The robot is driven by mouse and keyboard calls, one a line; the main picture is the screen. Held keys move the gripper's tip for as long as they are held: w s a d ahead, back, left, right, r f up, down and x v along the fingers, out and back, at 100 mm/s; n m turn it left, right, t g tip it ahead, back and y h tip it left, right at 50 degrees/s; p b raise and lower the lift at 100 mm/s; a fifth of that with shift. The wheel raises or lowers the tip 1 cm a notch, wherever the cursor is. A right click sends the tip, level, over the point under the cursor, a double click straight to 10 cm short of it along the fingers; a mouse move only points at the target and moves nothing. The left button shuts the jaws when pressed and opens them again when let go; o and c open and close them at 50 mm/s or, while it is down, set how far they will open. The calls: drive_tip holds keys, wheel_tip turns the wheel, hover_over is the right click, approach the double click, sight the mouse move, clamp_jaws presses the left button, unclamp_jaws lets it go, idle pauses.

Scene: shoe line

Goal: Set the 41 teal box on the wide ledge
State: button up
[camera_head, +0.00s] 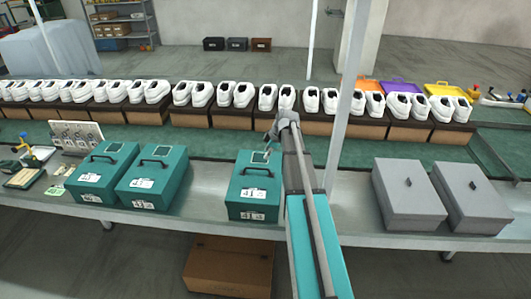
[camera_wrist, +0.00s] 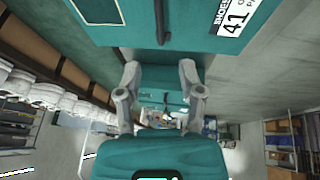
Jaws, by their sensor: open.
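A teal box (camera_head: 256,189) with a dark handle and a white label stands on the grey ledge (camera_head: 215,190), left of my arm. In the wrist view a teal box (camera_wrist: 130,22), its label reading 41, fills the top, with its dark handle (camera_wrist: 163,20) near the middle. My gripper (camera_head: 270,138) is above the box's back part in the head view. In the wrist view my gripper (camera_wrist: 159,68) has its fingers apart with nothing held between them; the handle lies beyond the tips. I cannot tell which surface the task calls the wide ledge.
Two more teal boxes (camera_head: 103,171) (camera_head: 153,177) stand to the left on the grey ledge. Two grey boxes (camera_head: 408,195) (camera_head: 462,199) stand to the right. White shoes line the green conveyor behind. Bare ledge shows between my arm and the grey boxes. A brown carton (camera_head: 228,267) is below.

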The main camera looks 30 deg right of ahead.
drive_tip(key=s+a+m+g+h, duration=0.1)
drive_tip(key=s+a+m, duration=0.4)
drive_tip(key=s+a, duration=0.6)
drive_tip(key=s+a+f+m+g+h, duration=0.1)
drive_tip(key=s+a+m+g, duration=0.1)
drive_tip(key=s+a+m, duration=0.4)
drive_tip(key=s+a, duration=0.5)
drive_tip(key=a, duration=0.4)
drive_tip(key=shift+s+a+f+g+h, duration=0.15)
drive_tip(key=shift+a+f+g+h, duration=0.1)
drive_tip(key=shift+a+g+h, duration=0.15)
